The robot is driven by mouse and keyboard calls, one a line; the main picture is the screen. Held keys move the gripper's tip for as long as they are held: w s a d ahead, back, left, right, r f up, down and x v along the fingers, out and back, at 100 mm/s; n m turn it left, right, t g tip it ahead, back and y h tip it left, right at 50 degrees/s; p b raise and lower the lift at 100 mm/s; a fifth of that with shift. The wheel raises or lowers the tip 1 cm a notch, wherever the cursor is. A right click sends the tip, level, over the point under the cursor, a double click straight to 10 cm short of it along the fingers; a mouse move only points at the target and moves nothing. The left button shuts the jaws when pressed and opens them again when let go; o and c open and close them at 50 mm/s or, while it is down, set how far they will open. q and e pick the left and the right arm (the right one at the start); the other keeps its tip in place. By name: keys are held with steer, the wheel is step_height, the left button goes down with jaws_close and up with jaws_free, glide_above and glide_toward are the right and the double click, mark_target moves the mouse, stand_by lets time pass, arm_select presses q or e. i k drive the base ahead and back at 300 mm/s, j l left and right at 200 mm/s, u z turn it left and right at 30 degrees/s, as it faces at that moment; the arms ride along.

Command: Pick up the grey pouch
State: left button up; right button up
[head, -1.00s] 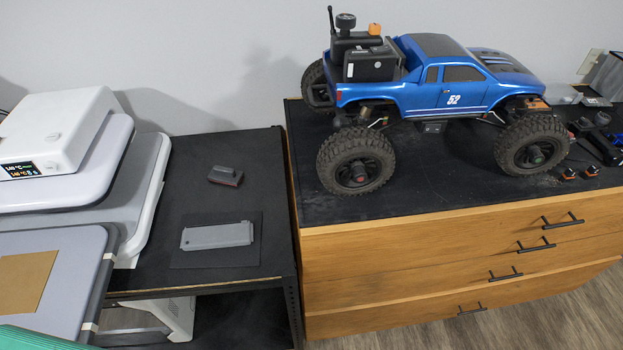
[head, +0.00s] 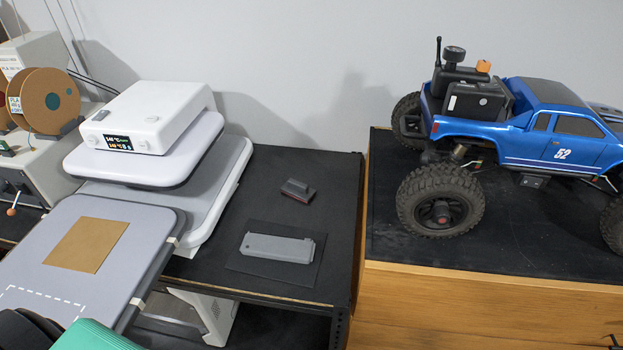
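A flat, long grey piece (head: 277,247) lies on a thin black mat (head: 308,272) on the black table, right of the white press. It is the only loose grey item of pouch size in view, but its look is more like a stiff slab, so I cannot tell for sure that it is the grey pouch. Nothing touches it from above.
A small dark block with a reddish base (head: 297,190) lies behind the mat. A white heat press (head: 150,115) stands left, its grey board (head: 110,225) in front bearing a brown square (head: 87,245). A blue truck (head: 555,140) stands on the wooden cabinet (head: 450,305). A green object (head: 92,337) is at bottom left.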

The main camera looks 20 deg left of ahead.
mark_target(263, 245)
steer(key=u, duration=0.9)
steer(key=k+j, duration=0.05)
